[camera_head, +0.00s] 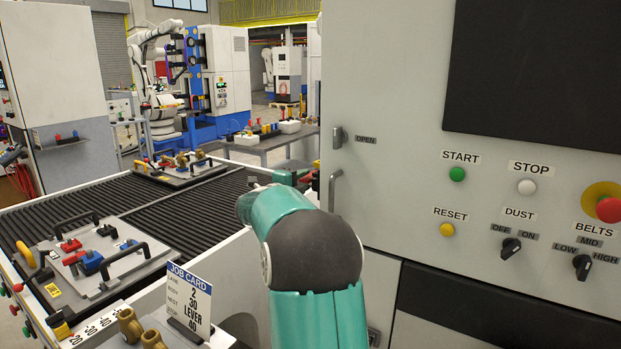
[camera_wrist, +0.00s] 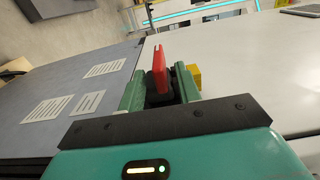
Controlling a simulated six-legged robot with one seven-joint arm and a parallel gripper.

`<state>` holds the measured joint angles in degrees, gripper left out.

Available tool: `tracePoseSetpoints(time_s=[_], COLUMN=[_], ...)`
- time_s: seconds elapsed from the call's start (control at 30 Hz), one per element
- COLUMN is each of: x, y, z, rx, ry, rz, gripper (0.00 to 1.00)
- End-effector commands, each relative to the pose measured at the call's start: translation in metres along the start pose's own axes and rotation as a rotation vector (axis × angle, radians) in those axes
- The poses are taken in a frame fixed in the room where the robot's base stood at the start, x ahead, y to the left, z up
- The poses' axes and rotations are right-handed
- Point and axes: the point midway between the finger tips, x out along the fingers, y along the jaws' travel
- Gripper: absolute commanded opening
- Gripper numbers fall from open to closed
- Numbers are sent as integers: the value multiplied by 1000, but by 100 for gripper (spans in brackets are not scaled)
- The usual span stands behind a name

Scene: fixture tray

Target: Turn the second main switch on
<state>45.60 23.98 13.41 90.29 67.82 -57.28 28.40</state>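In the wrist view a red upright lever or handle (camera_wrist: 159,68) stands between the two green fingers of my gripper (camera_wrist: 160,90), with dark parts around its base. A yellow block (camera_wrist: 195,76) shows just behind the right finger. The frames do not show clearly whether the fingers press on the red part. In the head view my teal arm reaches away past the cabinet's left edge. It hides my fingertips, and only a bit of red (camera_head: 306,178) shows beside it. No label names the second main switch, and I cannot tell its position.
The pale cabinet (camera_head: 390,220) on the right carries START, STOP, RESET, DUST and BELTS controls and a bar handle (camera_head: 335,190). A roller conveyor (camera_head: 130,208) with fixture trays (camera_head: 125,262) lies left. A job card (camera_head: 189,297) stands in front, left of my arm.

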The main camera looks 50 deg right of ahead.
Motion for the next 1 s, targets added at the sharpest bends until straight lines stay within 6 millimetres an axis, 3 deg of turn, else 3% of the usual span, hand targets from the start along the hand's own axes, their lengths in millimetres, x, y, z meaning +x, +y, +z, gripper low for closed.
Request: tracePoseSetpoints(time_s=[0.1, 0.23, 0.6, 0.63, 0.8, 1.0], x=[23, 38, 46, 46, 46, 46], y=[1, 0, 0, 0, 0, 0], z=[0, 1, 1, 1, 1, 1], rx=[1, 1, -1, 0, 0, 0], ry=[2, -1, -2, -2, -2, -2], rz=[1, 0, 0, 0, 0, 3], gripper=[34, 34, 34, 32, 0, 0])
